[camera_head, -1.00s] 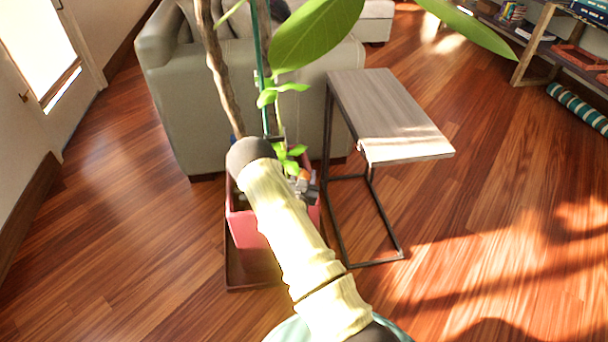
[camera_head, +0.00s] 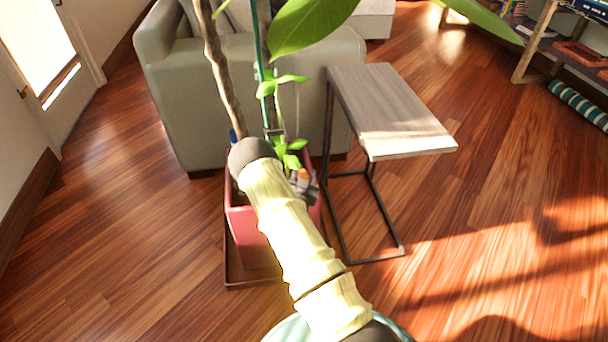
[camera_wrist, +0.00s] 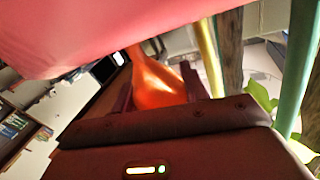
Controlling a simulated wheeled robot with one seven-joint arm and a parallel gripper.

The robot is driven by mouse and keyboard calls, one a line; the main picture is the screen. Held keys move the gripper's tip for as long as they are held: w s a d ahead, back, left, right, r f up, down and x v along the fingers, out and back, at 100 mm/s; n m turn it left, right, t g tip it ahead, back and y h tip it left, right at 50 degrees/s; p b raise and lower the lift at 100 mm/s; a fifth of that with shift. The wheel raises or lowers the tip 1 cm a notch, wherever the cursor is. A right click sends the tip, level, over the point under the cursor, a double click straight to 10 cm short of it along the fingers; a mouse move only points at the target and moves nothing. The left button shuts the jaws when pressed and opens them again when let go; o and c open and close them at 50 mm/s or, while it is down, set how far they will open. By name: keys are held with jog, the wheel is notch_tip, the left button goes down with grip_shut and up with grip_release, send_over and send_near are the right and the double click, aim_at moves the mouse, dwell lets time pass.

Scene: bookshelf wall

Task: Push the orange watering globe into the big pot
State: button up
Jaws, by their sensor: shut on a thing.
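The orange watering globe (camera_wrist: 158,84) sits between the two fingers of my gripper (camera_wrist: 158,92) in the wrist view, and the gripper is shut on it. In the head view only a small orange patch of it (camera_head: 303,173) shows above my gripper (camera_head: 304,185). The big pot (camera_head: 258,238) is pink-red and square, and holds a tall plant. My gripper is at the pot's right rear, near its rim. The pot's pink wall (camera_wrist: 110,30) fills the top of the wrist view. My arm hides much of the pot's opening, and the globe's lower tip cannot be made out.
A brown plant stem (camera_head: 218,75) and a green stake (camera_head: 262,70) rise from the pot, with leaves (camera_head: 293,145) close to my gripper. A side table (camera_head: 388,105) stands just right of the pot. A grey sofa (camera_head: 185,110) is behind.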

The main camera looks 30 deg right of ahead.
jog(key=shift+f+b, duration=1)
jog(key=shift+f, duration=0.45)
jog(key=o, duration=1.3)
jog(key=shift+w, duration=0.1)
jog(key=shift+a+r, duration=0.1)
jog(key=shift+w, duration=0.1)
jog(key=shift+c, duration=0.4)
jog(key=shift+a+r, duration=0.1)
jog(key=shift+c, duration=0.2)
